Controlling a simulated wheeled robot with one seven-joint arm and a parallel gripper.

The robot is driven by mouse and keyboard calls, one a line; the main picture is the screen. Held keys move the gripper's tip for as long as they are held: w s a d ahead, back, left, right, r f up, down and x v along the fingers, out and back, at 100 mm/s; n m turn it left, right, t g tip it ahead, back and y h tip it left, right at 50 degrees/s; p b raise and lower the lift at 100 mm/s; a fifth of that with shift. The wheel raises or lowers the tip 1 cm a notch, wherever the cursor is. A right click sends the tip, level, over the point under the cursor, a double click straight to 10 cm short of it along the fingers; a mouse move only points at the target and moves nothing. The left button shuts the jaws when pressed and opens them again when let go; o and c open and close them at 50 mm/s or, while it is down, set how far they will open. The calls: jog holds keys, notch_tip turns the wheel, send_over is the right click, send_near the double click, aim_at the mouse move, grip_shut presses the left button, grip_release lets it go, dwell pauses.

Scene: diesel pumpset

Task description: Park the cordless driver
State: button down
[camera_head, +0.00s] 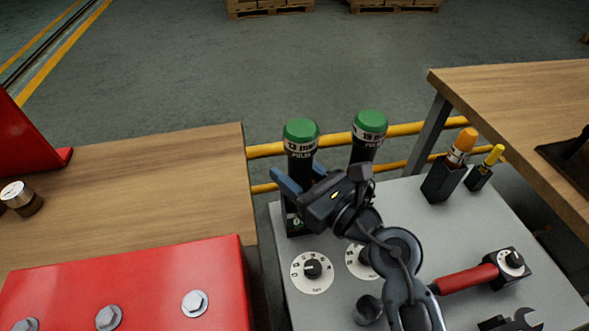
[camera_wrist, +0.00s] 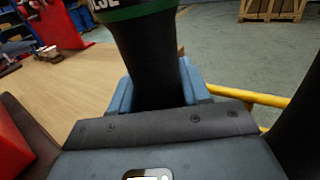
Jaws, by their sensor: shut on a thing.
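Two black cordless drivers with green tops and "PULSE" labels show in the head view. The left driver (camera_head: 300,133) stands upright, and its dark grip shows in the wrist view (camera_wrist: 155,65). My gripper (camera_head: 297,182) has its blue fingers on both sides of that grip, and they also show in the wrist view (camera_wrist: 158,92). It is shut on the left driver. A black holder (camera_head: 297,222) is directly below this driver; how deep the driver sits in it is hidden. The right driver (camera_head: 370,125) stands beside it, its lower part hidden behind my arm.
The grey bench top (camera_head: 410,205) carries two dials, one (camera_head: 312,271) left of my arm. An orange-handled tool (camera_head: 462,145) and a yellow-handled tool (camera_head: 492,157) stand in black holders at right. A red-handled tool (camera_head: 467,279) lies nearer. A yellow rail (camera_head: 265,150) runs behind.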

jog(key=shift+f, duration=0.15)
jog(key=shift+c, duration=2.3)
grip_release()
jog(key=shift+f, duration=0.1)
jog(key=shift+s+d, duration=0.15)
jog(key=b+v, duration=0.1)
jog(key=v, duration=0.6)
jog(key=shift+s+d, duration=0.15)
jog(key=shift+d, duration=0.05)
